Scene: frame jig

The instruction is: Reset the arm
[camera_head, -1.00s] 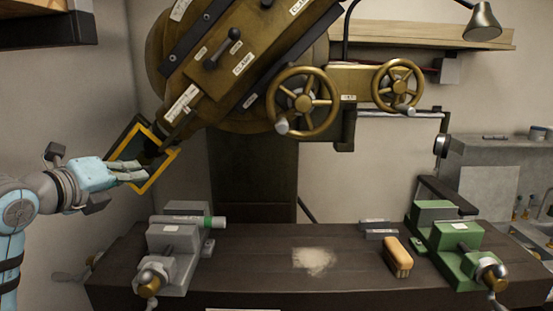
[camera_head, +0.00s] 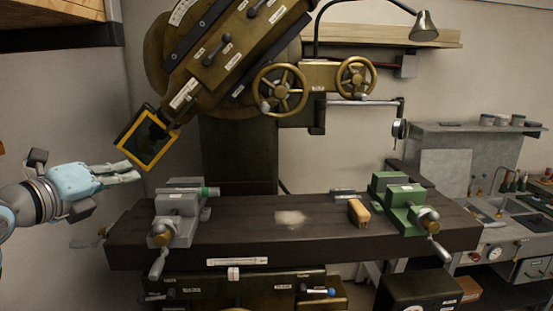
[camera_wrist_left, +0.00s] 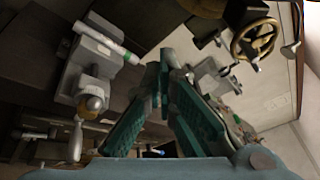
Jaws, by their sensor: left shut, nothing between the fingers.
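My left gripper (camera_head: 138,172) is at the left of the head view, a light blue body with pale fingers pointing right. Its fingers are shut and hold nothing. It is in the air left of the grey vise and below the yellow-edged frame (camera_head: 146,141) at the end of the tilted machine head, apart from both. In the left wrist view the green-padded fingers (camera_wrist_left: 165,75) come together at their tips. My right gripper is not in view.
A dark table (camera_head: 255,238) carries a grey vise (camera_head: 178,212), a green vise (camera_head: 402,200), a brush (camera_head: 358,212) and a pale dust patch (camera_head: 291,218). The large brass-coloured machine (camera_head: 225,45) with handwheels overhangs it. A grey counter with a sink (camera_head: 515,225) stands at the right.

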